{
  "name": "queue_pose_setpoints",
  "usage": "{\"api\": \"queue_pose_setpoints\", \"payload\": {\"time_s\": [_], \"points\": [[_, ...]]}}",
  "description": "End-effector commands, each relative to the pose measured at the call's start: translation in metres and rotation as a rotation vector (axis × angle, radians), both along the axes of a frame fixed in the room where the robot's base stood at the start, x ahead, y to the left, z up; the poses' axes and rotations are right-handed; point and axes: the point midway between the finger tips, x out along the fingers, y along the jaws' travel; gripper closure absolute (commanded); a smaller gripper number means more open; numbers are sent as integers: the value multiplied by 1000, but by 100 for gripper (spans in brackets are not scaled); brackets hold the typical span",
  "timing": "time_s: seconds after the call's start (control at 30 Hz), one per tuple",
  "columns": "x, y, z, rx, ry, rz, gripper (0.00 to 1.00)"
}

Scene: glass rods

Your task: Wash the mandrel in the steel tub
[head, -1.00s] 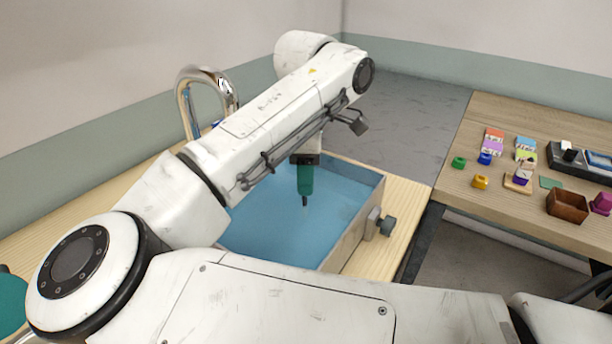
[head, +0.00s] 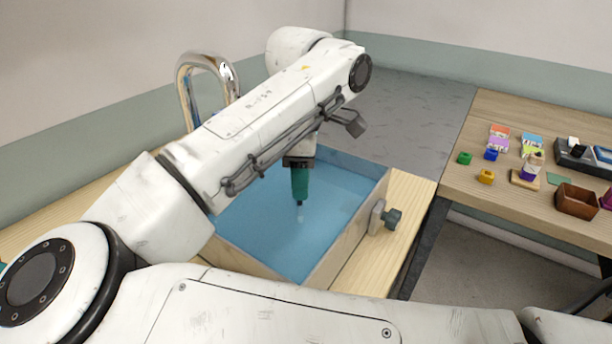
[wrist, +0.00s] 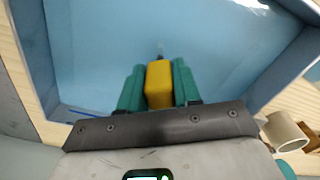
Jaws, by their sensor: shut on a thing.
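The steel tub (head: 345,243) stands on a wooden bench, holding blue water (head: 255,232). It also shows in the wrist view, with water (wrist: 100,50) filling most of the picture. My gripper (head: 300,198) points down inside the tub, its green fingers low over the water. In the wrist view my gripper (wrist: 158,85) is shut on the mandrel's yellow handle (wrist: 159,84). The mandrel's thin tip (head: 300,213) shows below the fingers, pale and blurred, and seems to be under the surface. My fingers hide the handle in the head view.
A chrome faucet (head: 205,75) rises behind the tub at the left. A knob (head: 392,218) sticks out from the tub's right wall. The right-hand table (head: 480,130) carries small coloured blocks and a brown box (head: 577,202). My arm crosses over the tub's left part.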

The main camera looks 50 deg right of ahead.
Motion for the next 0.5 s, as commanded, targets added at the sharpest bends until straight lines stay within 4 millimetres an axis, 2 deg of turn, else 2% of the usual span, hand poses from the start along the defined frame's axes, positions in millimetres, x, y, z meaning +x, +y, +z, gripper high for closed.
{"api": "queue_pose_setpoints", "payload": {"time_s": [0.3,0.5], "points": [[0,20,-1,0,-1,1,98],[-1,26,0,0,-1,-1,98]]}}
